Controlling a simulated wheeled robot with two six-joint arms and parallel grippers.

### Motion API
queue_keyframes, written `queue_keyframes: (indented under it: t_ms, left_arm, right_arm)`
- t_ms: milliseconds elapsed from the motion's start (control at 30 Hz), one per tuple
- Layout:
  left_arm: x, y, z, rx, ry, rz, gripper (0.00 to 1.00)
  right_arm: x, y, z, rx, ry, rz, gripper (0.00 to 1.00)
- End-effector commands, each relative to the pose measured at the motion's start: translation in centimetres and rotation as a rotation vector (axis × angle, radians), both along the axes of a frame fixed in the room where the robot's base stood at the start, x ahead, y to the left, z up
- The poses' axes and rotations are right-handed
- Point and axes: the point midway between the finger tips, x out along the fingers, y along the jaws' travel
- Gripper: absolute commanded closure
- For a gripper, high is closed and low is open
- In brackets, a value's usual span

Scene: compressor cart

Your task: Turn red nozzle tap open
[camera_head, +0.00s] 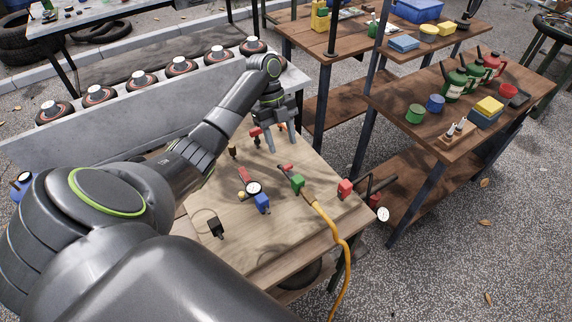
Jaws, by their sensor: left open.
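My left gripper (282,148) is open, with its fingers pointing down over the far part of the wooden cart top (300,225). A small red part (256,132) shows just left of the gripper, partly close to its fingers. Another red piece (287,167) lies below the fingertips beside a green fitting (298,182). A red block (346,187) sits at the right edge of the cart top. I cannot tell for sure which red part is the nozzle tap. Nothing shows between the fingers. My right gripper is not in view.
A round gauge (254,188) and a blue fitting (262,203) stand mid-cart. A yellow hose (331,228) runs from the green fitting over the front edge. A black piece (215,227) stands at left. A wooden shelf table (395,110) with cans and boxes stands at right.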

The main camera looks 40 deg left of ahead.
Motion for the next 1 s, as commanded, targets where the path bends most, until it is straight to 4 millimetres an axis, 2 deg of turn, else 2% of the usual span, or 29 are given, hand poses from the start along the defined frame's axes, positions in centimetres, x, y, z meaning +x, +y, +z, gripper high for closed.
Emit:
queue_keyframes:
  t_ms: [33, 200, 333, 500, 767, 1000]
  left_arm:
    - [-0.1, -0.3, -1.3, -0.001, 0.001, 0.0, 0.51]
    - [-0.7, -1.4, -3.8, -0.001, 0.002, -0.001, 0.51]
    - [-0.8, -2.0, -5.0, -0.001, 0.004, 0.002, 0.51]
    - [-1.0, -2.2, -5.9, 0.001, 0.0, 0.001, 0.51]
    - [-1.0, -2.3, -6.0, 0.001, 0.0, 0.001, 0.51]
    - [-1.0, -2.3, -6.0, 0.001, 0.0, 0.001, 0.81]
  right_arm:
    - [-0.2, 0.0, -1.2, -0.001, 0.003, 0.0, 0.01]
    - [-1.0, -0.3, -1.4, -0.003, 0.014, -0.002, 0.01]
    - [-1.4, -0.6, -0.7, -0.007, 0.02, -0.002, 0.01]
    - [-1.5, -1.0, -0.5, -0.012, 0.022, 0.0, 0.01]
    - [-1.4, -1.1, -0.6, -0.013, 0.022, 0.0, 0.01]
    - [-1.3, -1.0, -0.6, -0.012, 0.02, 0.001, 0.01]
